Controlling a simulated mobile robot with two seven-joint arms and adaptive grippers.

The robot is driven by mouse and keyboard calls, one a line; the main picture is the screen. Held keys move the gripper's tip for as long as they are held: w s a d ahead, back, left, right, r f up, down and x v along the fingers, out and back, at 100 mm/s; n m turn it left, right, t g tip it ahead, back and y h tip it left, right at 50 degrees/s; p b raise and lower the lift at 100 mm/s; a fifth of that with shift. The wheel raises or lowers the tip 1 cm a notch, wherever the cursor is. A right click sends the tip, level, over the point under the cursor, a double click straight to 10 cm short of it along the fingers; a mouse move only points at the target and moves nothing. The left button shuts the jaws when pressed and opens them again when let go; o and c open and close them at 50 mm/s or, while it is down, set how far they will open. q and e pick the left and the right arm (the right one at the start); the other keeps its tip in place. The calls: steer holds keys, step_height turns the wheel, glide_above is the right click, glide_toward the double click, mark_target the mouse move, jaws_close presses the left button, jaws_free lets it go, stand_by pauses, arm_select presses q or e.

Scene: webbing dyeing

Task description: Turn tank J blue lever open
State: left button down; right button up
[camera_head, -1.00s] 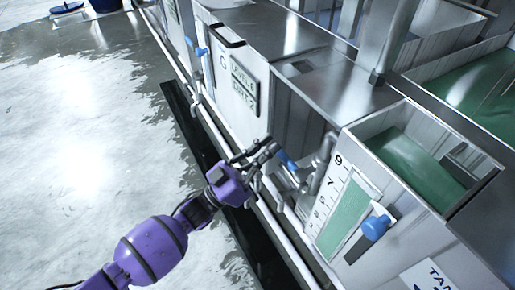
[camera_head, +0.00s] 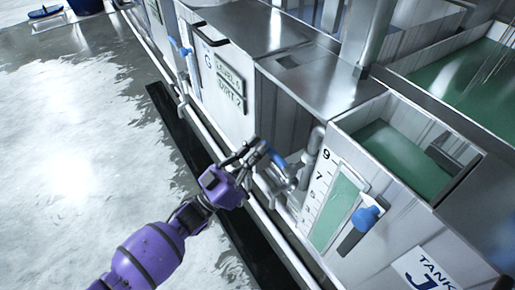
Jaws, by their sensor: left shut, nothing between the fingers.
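Tank J's label (camera_head: 428,269) shows at the lower right, on the tank's metal front. A blue lever (camera_head: 279,159) sits on a grey valve and pipe (camera_head: 290,179) left of the tank's level gauge (camera_head: 340,208). My left gripper (camera_head: 256,152), on the purple arm, is shut and empty. Its dark fingers are right beside the blue lever and overlap its left end; I cannot tell whether they touch. A second blue handle (camera_head: 366,217) is on the tank front, right of the gauge. My right gripper is out of view.
Tank J's open top holds green liquid (camera_head: 403,160). A cabinet (camera_head: 222,85) marked G, with another blue lever (camera_head: 181,48), stands further back. A white pipe and dark floor channel (camera_head: 185,130) run along the tanks.

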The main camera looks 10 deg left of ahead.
arm_select(q)
steer(key=shift+f+n+t+y, duration=0.25)
steer(key=shift+n+t+y, duration=0.05)
steer(key=shift+n, duration=0.2)
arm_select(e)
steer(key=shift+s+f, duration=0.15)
arm_select(q)
steer(key=s+d+f+n+y+p, duration=0.2)
steer(key=f+n+y+p, duration=0.5)
steer(key=n, duration=1.4)
step_height(320, 180, down, 3)
steer(key=s+y, duration=0.1)
steer(key=y, duration=0.3)
steer(key=shift+s+d+r, duration=0.15)
steer(key=shift+d+r, duration=0.05)
steer(key=shift+d, duration=0.2)
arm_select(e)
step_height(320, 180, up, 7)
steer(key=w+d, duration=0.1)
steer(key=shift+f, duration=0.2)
arm_select(q)
steer(key=shift+p, duration=0.3)
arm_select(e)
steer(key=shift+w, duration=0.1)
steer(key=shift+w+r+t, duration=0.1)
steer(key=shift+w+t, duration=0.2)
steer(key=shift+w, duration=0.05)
